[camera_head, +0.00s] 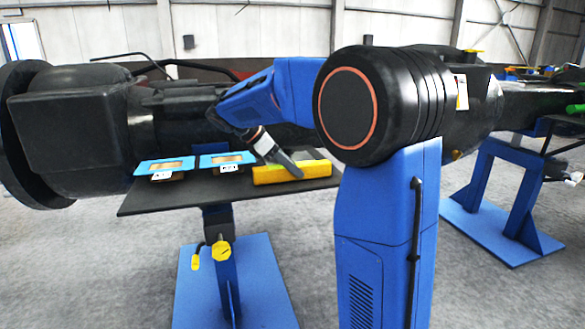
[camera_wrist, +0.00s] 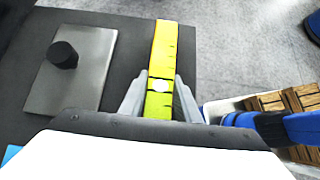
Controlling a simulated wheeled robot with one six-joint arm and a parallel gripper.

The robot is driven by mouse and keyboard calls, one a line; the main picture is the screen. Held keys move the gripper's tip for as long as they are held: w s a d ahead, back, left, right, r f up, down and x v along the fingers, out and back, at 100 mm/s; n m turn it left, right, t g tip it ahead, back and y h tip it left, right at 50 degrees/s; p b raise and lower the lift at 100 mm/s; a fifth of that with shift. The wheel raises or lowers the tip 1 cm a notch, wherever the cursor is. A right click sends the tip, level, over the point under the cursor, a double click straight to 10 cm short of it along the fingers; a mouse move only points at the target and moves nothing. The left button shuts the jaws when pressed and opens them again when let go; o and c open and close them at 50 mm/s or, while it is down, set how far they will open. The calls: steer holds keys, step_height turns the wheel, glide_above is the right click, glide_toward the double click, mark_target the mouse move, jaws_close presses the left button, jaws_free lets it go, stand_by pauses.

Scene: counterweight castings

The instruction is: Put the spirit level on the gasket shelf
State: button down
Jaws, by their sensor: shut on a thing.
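The spirit level is a yellow bar (camera_head: 268,174) at the right end of a dark flat board (camera_head: 205,197) on a blue stand in the head view. I cannot tell whether it rests on the board or is just above it. My gripper (camera_head: 287,165) reaches down to it from above. In the wrist view the level (camera_wrist: 165,42) runs lengthwise between the two fingers of my gripper (camera_wrist: 160,90), which are shut on it. The dark board also shows there (camera_wrist: 136,70). No label marks a gasket shelf that I can read.
Two blue-edged trays (camera_head: 153,167) (camera_head: 215,160) with small tags sit on the board's left half. The wrist view shows a grey metal plate (camera_wrist: 92,75) with a black knob (camera_wrist: 63,55), and a crate of wooden blocks (camera_wrist: 270,103) at right. Large black machinery (camera_head: 75,130) stands behind.

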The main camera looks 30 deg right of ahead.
steer(key=c, duration=1.3)
jaws_free()
steer(key=shift+f, duration=0.1)
steer(key=shift+c, duration=0.2)
steer(key=v, duration=1.2)
steer(key=s+a+f+m+t+y, duration=0.2)
steer(key=s+f+m, duration=0.3)
steer(key=s, duration=0.5)
steer(key=s+a+f+m+t+y, duration=0.2)
steer(key=s+f+m, duration=0.3)
steer(key=s+f, duration=0.5)
steer(key=s+a+f+m+t+y, duration=0.3)
steer(key=s+f, duration=0.4)
steer(key=s, duration=0.4)
steer(key=shift+s+a+f+m+y, duration=0.15)
steer(key=shift+s+a+m+y, duration=0.2)
steer(key=shift+m+y, duration=0.5)
steer(key=shift+d, duration=0.1)
